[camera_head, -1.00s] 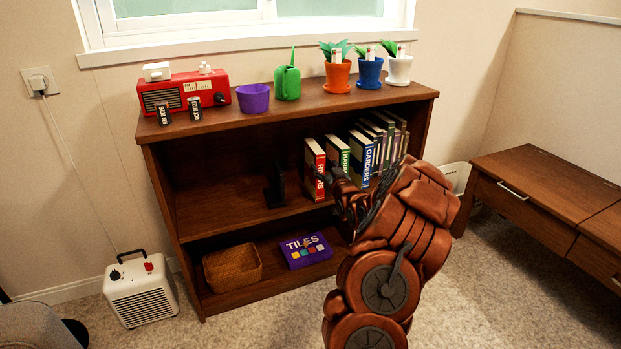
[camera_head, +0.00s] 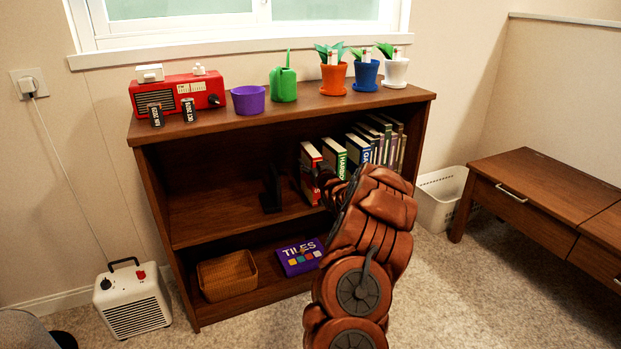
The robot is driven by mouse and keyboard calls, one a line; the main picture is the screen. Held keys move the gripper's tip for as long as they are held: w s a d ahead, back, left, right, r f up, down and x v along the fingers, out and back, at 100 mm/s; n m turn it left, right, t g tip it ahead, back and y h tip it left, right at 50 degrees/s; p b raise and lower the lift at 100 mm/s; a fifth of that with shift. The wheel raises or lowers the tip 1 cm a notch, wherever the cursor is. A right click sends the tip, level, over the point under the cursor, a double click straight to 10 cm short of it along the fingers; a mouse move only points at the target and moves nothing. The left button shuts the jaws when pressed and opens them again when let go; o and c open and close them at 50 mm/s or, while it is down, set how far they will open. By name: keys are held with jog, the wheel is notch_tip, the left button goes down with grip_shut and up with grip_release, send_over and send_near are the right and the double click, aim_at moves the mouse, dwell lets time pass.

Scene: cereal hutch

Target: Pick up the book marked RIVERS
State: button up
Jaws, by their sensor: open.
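The red-spined book (camera_head: 308,156) stands upright at the left end of the row of books on the upper shelf. Its lettering is mostly covered now; part of RIVERS showed earlier. The green-spined book (camera_head: 335,156) stands just to its right. My gripper (camera_head: 322,180) is in front of the red book's spine, dark fingers pointing at the shelf. It is open, and I see nothing held in it. Whether the fingers touch the book cannot be told. My arm hides the lower part of the books to the right.
A black bookend (camera_head: 270,190) stands left of the books, with bare shelf around it. The hutch top (camera_head: 240,122) above holds a radio (camera_head: 180,95), a purple pot (camera_head: 248,99) and potted plants. A wicker basket (camera_head: 227,275) and a TILES box (camera_head: 300,256) sit below.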

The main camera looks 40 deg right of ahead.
jog(key=shift+w+d, duration=0.2)
jog(key=shift+w, duration=0.35)
grip_shut()
